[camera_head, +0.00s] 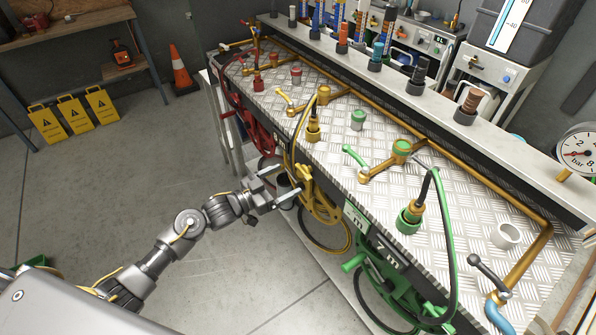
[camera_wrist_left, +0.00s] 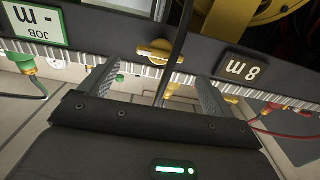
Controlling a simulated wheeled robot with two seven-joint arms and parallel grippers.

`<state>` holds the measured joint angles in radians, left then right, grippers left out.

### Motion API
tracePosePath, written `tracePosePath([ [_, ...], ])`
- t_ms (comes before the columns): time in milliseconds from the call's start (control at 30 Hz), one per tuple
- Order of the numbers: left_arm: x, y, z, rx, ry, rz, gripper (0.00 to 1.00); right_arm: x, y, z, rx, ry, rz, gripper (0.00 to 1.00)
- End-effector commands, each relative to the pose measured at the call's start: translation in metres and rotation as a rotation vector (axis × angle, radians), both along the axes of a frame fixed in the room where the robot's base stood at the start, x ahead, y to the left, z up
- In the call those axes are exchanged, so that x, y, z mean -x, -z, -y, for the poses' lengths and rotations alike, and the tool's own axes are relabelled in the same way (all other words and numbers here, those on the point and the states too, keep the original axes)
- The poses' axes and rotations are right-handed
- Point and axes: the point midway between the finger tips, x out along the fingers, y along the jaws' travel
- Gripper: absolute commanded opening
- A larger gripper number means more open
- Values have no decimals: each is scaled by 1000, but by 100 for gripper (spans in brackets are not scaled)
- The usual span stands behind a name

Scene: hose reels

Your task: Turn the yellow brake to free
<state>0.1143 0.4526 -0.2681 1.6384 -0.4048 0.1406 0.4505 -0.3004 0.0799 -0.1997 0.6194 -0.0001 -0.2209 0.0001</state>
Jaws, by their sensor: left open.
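The yellow brake (camera_wrist_left: 160,53) is a small knob with a bar-shaped grip on the dark front panel. It shows in the left wrist view at upper middle, its bar lying roughly across the picture. My left gripper (camera_head: 275,186) is open at the bench front, beside the yellow hose reel (camera_head: 321,207). In the left wrist view the left gripper's fingers (camera_wrist_left: 157,72) point toward the brake, one on each side in the picture, apparently apart from it. A dark hose crosses in front of the brake. My right gripper is not in view.
An 8 m plate (camera_wrist_left: 245,69) and a green-edged JOB plate (camera_wrist_left: 36,24) flank the brake. Open floor (camera_head: 170,150) lies left of the bench.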

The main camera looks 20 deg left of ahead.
Motion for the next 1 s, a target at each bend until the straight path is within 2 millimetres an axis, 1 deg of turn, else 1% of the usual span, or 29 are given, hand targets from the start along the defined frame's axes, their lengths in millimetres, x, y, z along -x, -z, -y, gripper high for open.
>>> tracePosePath([
  [33, -8, -3, 7, 2, 0, 1, 89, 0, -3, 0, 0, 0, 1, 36],
  [100, -18, -2, 14, 1, -1, 2, 89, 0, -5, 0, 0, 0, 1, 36],
  [300, -37, -1, 29, 0, -4, 0, 89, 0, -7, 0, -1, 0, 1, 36],
  [500, -44, 0, 36, 0, -2, 0, 89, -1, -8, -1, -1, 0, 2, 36],
  [733, -44, 0, 36, -1, -2, 1, 89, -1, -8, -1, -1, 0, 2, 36],
  [1000, -44, 0, 36, -1, -2, 1, 54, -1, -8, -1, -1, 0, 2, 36],
])
